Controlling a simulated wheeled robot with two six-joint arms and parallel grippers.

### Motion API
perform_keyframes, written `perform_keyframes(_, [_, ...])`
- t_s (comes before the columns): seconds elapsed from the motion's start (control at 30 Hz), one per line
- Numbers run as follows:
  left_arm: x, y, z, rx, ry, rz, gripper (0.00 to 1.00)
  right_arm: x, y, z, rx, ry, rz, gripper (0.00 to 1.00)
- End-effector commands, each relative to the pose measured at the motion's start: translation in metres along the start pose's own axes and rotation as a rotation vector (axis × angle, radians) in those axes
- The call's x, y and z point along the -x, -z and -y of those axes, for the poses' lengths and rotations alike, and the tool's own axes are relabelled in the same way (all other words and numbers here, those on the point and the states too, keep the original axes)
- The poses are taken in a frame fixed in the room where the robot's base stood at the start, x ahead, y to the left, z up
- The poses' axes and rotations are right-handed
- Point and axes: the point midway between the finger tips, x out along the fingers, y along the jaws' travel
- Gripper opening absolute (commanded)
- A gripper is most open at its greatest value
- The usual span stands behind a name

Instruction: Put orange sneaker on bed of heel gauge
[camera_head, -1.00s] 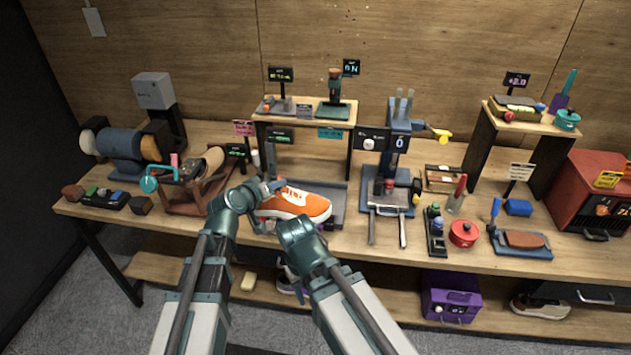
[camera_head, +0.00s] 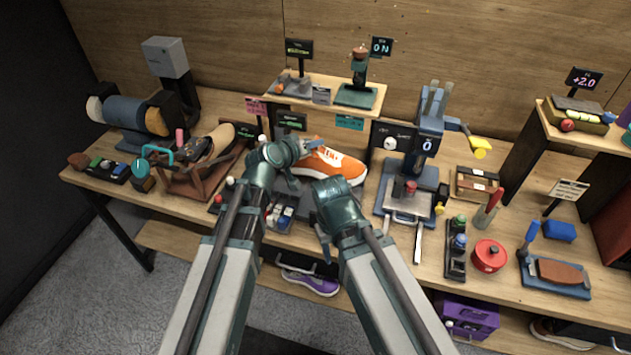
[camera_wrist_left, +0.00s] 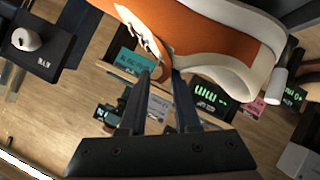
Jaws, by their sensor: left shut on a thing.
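The orange sneaker (camera_head: 335,165), with a white sole and white laces, is in my left gripper (camera_head: 308,147) near the middle of the bench. In the left wrist view the sneaker (camera_wrist_left: 225,45) fills the top, its lace area between the fingertips (camera_wrist_left: 163,75). It appears raised above the bench. A blue stand (camera_head: 430,145) with a "0" display, right of the sneaker, looks like the heel gauge. Its bed (camera_head: 410,205) has a metal plate and two rods in front. My right gripper (camera_head: 325,240) is left of these rods; its jaw opening is unclear.
A small raised shelf (camera_head: 330,92) with devices stands behind the sneaker. A red round tin (camera_head: 490,256) and a dark button strip (camera_head: 456,250) lie right of the rods. A brown shoe stand (camera_head: 200,165) is at left. Small blocks (camera_head: 280,215) lie in front of the sneaker.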

Motion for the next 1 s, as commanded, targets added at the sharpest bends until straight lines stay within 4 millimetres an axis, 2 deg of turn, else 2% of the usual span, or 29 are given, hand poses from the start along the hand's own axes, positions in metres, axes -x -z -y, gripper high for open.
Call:
perform_keyframes(0.33, [-0.025, -0.038, 0.028, 0.001, 0.000, -0.001, 0.00, -0.053, 0.003, 0.005, 0.000, 0.000, 0.000, 0.50])
perform_keyframes(0.43, [-0.028, -0.044, 0.032, 0.001, 0.000, -0.001, 0.00, -0.061, 0.004, 0.006, 0.000, 0.000, 0.000, 0.50])
perform_keyframes(0.67, [-0.029, -0.044, 0.032, 0.001, 0.000, -0.001, 0.00, -0.062, 0.004, 0.006, 0.000, 0.000, 0.000, 0.50])
perform_keyframes(1.0, [-0.045, -0.071, 0.051, 0.001, 0.000, -0.001, 0.00, -0.098, 0.006, 0.009, 0.000, 0.000, 0.000, 0.50])
